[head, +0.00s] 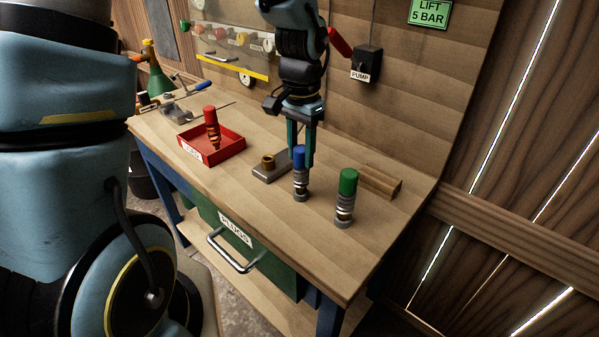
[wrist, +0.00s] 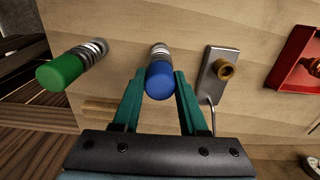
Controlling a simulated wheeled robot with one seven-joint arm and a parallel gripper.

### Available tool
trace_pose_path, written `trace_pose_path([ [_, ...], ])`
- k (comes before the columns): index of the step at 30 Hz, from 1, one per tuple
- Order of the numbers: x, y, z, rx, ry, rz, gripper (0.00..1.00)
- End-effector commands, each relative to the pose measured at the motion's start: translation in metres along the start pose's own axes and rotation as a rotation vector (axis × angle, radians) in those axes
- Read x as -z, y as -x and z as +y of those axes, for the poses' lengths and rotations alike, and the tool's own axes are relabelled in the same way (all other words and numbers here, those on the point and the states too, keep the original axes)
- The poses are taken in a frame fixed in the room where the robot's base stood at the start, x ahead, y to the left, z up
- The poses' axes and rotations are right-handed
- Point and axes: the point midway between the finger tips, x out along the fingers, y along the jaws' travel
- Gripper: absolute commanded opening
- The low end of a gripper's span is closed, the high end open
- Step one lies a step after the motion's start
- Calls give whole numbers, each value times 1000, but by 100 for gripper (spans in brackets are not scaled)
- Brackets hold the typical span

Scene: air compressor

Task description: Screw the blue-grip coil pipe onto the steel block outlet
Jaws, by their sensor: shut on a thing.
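The blue-grip coil pipe (head: 299,158) stands upright at the bench front, its lower end seemingly on the wood. In the wrist view its blue grip (wrist: 160,80) sits between my green fingers. My gripper (head: 301,155) points down and is shut on the blue grip. The steel block (head: 274,175) lies on the bench just left of the pipe, apart from it. Its brass outlet (head: 268,161) points up with nothing on it. In the wrist view the block (wrist: 213,87) and the outlet (wrist: 226,69) are right of the pipe.
A green-grip coil pipe (head: 346,190) stands to the right. A wooden block (head: 381,183) lies behind it. A red tray (head: 222,150) holds a red-grip pipe (head: 211,121) at the left. A thin rod lies by the steel block in the wrist view (wrist: 212,118).

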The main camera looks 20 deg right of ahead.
Motion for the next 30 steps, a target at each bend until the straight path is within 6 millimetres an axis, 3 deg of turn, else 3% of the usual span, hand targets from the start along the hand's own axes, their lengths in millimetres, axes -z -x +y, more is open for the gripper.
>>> trace_pose_path([
  [1,0,0,0,0,0,0,19],
  [6,0,0,0,0,0,0,0],
  [20,0,2,0,0,0,1,0],
  [30,0,22,0,0,0,1,0],
])
